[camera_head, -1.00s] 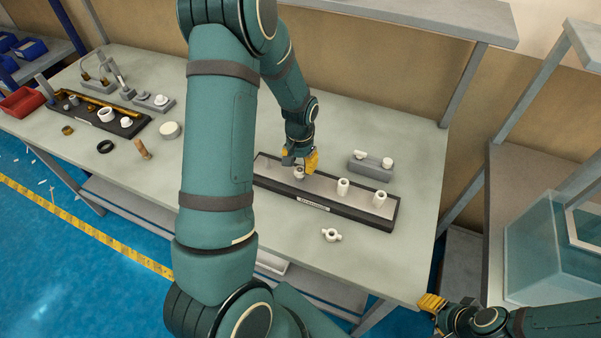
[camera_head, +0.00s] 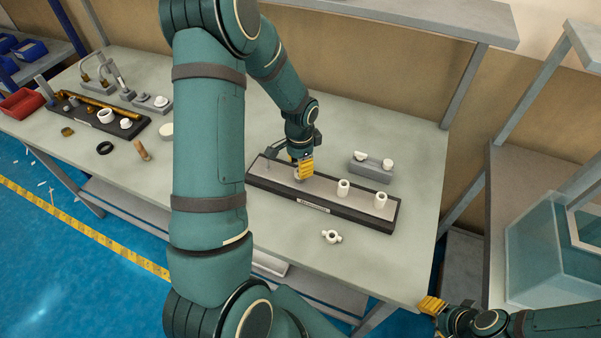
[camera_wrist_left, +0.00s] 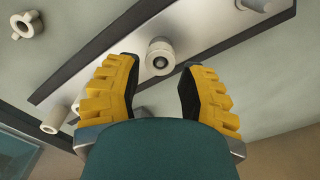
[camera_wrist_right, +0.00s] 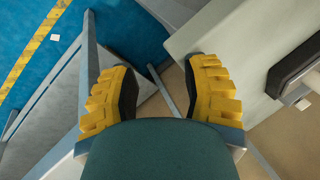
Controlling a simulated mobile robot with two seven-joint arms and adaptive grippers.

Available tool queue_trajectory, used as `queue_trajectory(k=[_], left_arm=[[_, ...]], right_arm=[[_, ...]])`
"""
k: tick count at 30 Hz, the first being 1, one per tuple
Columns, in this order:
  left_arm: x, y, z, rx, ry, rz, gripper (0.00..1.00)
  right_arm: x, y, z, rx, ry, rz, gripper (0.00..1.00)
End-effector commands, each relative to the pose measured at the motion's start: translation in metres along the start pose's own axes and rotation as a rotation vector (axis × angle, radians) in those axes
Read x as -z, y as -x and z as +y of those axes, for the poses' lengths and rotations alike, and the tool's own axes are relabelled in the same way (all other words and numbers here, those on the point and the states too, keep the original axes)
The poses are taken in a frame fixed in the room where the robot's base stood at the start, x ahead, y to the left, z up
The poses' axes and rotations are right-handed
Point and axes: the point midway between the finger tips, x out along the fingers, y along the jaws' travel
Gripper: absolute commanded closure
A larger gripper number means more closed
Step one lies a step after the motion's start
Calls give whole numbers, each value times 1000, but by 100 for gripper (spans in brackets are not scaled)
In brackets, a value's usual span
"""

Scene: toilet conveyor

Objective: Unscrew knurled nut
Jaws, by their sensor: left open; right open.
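A round white fitting with a ring-like top and dark centre (camera_wrist_left: 160,58) stands on the long dark-edged tray (camera_head: 348,212). It is probably the one with the knurled nut, but knurling cannot be made out. My left gripper (camera_head: 303,172) is low over the tray's left half and mostly hides this fitting in the head view. In the left wrist view my left gripper (camera_wrist_left: 158,72) is open, with the fitting between and just ahead of its fingertips; no contact shows. My right gripper (camera_head: 432,304) is open and empty, off the table's front right corner.
Two white cylindrical fittings (camera_head: 343,187) (camera_head: 380,200) stand farther right on the tray. A winged white part (camera_head: 331,236) lies in front. A grey block (camera_head: 371,168) with white pieces is behind. Another dark tray (camera_head: 92,122) with parts is at left. The table's front right is clear.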

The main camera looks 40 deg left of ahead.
Motion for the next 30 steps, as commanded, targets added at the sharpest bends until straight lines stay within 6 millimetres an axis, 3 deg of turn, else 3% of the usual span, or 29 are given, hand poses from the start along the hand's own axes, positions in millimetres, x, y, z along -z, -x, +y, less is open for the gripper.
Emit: queue_trajectory(k=[19,29,30], left_arm=[[0,-29,0,0,2,0,60],[0,-30,0,0,2,0,61],[0,-30,0,0,2,0,75]], right_arm=[[-3,-22,8,0,1,1,53],[-4,-23,10,-3,-4,-3,53],[-4,-23,10,-3,-4,-4,53]])
